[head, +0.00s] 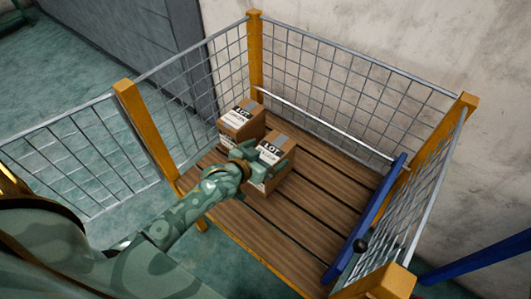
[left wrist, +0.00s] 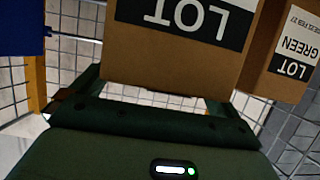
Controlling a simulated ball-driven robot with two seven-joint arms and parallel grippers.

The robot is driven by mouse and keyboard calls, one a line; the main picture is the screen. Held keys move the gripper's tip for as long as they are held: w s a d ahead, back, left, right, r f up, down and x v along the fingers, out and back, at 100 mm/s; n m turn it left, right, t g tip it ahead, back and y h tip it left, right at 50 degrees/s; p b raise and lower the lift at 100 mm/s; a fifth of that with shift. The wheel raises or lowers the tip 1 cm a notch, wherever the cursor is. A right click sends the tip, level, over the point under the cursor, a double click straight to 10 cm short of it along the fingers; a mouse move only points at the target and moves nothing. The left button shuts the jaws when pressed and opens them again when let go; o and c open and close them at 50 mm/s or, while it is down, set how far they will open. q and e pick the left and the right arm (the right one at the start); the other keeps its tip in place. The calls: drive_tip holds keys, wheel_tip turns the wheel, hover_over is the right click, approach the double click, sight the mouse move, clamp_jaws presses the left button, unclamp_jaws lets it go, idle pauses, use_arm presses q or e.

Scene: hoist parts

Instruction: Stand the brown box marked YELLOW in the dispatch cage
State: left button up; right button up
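The dispatch cage (head: 312,209) has a slatted wooden floor, grey mesh walls and yellow posts. A brown box (head: 276,150) with a white and black LOT label is inside it, upright, at or close to the floor; its colour word is not readable. It fills the upper middle of the left wrist view (left wrist: 165,65). My left gripper (head: 257,162) reaches in over the front side with its fingers on either side of this box, seemingly shut on it. My right gripper is out of view.
A second brown box (head: 236,122), marked GREEN in the left wrist view (left wrist: 290,45), stands close beside the first, nearer the back left post. A blue bar (head: 370,215) with a black knob runs along the right side. The floor's right half is clear.

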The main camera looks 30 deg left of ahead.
use_arm(q)
drive_tip(key=shift+s+r, duration=0.1)
drive_tip(key=shift+r, duration=0.1)
drive_tip(key=p+v, duration=0.5)
drive_tip(key=v, duration=0.6)
drive_tip(key=shift+s, duration=0.45)
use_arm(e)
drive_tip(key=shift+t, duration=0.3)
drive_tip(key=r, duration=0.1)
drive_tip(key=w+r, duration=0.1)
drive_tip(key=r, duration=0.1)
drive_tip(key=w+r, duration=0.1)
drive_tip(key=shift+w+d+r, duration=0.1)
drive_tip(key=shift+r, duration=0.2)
